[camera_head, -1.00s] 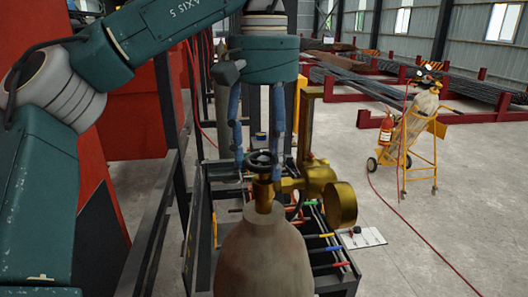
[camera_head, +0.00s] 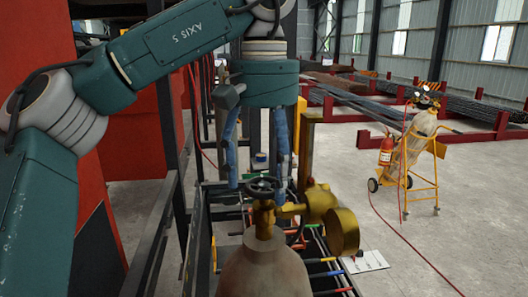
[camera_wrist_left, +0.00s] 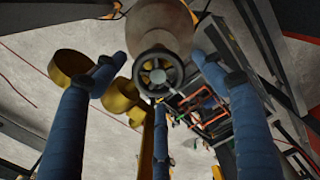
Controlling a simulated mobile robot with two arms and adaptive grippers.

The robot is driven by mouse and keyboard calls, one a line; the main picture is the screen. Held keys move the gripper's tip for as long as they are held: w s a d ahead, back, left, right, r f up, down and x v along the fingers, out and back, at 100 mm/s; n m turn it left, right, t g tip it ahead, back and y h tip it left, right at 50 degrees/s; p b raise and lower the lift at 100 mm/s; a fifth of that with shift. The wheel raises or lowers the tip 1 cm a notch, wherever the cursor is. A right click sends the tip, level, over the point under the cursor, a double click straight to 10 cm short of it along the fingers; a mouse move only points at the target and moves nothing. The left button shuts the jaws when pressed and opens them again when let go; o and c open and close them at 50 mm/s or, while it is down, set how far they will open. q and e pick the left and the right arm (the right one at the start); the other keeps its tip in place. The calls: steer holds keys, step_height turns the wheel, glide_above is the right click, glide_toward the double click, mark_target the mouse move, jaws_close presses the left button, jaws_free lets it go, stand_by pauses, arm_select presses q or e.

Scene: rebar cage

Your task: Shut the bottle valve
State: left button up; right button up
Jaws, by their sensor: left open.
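A brown gas bottle (camera_head: 262,268) stands upright in the foreground. On top is a brass valve (camera_head: 263,218) with a dark round handwheel (camera_head: 262,187). A brass regulator with round gauges (camera_head: 340,231) sticks out to its right. My left gripper (camera_head: 257,180) points down from above with its blue fingers open and spread around the handwheel. In the left wrist view, the spoked handwheel (camera_wrist_left: 158,72) lies between the fingers, with gaps visible at both sides. The bottle top (camera_wrist_left: 160,25) shows beyond it. My right gripper is not in view.
A dark tool rack (camera_head: 325,268) with colored handles stands close behind the bottle. A yellow cart (camera_head: 427,178) with another bottle and a red fire extinguisher (camera_head: 386,150) stands right, with a red hose on the floor. Red structures fill the left. Floor at right is mostly clear.

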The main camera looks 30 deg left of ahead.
mark_target(264, 183)
arm_select(q)
step_height(264, 183, up, 12)
steer(key=shift+f, duration=0.15)
stand_by(0.6)
steer(key=shift+a, duration=0.1)
